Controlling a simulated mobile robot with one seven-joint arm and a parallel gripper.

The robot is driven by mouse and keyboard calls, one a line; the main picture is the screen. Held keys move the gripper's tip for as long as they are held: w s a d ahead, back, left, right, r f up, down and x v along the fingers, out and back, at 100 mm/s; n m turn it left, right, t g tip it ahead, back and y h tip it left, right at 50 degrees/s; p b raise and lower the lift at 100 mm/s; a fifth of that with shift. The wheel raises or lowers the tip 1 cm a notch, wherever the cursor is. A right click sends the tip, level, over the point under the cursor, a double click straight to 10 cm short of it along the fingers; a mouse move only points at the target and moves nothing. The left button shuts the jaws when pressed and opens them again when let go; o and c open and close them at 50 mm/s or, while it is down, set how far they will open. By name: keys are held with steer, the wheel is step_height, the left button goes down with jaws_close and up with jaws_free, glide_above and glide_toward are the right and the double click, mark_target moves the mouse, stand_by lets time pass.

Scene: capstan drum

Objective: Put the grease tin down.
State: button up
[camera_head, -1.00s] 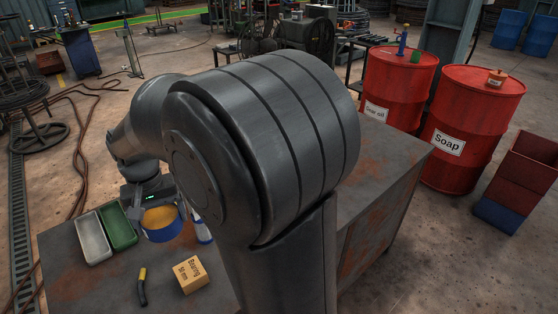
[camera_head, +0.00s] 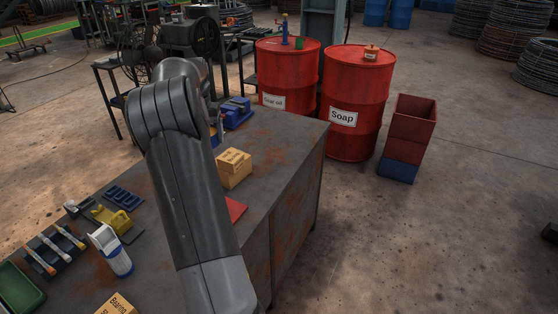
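No whole grease tin shows in the head view. A small blue and orange bit (camera_head: 214,141) peeks out at the right edge of my arm, above the far part of the rusty workbench (camera_head: 285,152). It may be part of the tin, but I cannot be sure. My gripper is hidden behind my own arm, so its fingers and anything in them are out of sight.
A cardboard box (camera_head: 234,170) and a red flat piece (camera_head: 235,209) lie right of my arm, a blue vise (camera_head: 236,112) beyond. A white-blue bottle (camera_head: 112,252), brushes (camera_head: 54,250) and a green tray (camera_head: 18,292) are left. Red drums (camera_head: 357,100) stand behind the bench.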

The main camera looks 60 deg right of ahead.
steer(key=s+d+f+m, duration=0.2)
steer(key=s+d, duration=1.1)
steer(key=s+d+f+m, duration=0.2)
steer(key=s+d+m, duration=0.1)
steer(key=s+d, duration=1)
glide_above(281, 159)
steer(key=s, duration=0.1)
step_height(281, 159, down, 11)
steer(key=shift+w+f, duration=0.4)
steer(key=shift+w, duration=0.2)
steer(key=shift+f, duration=1.9)
steer(key=shift+f, duration=0.15)
steer(key=o, duration=1.2)
steer(key=shift+o, duration=0.2)
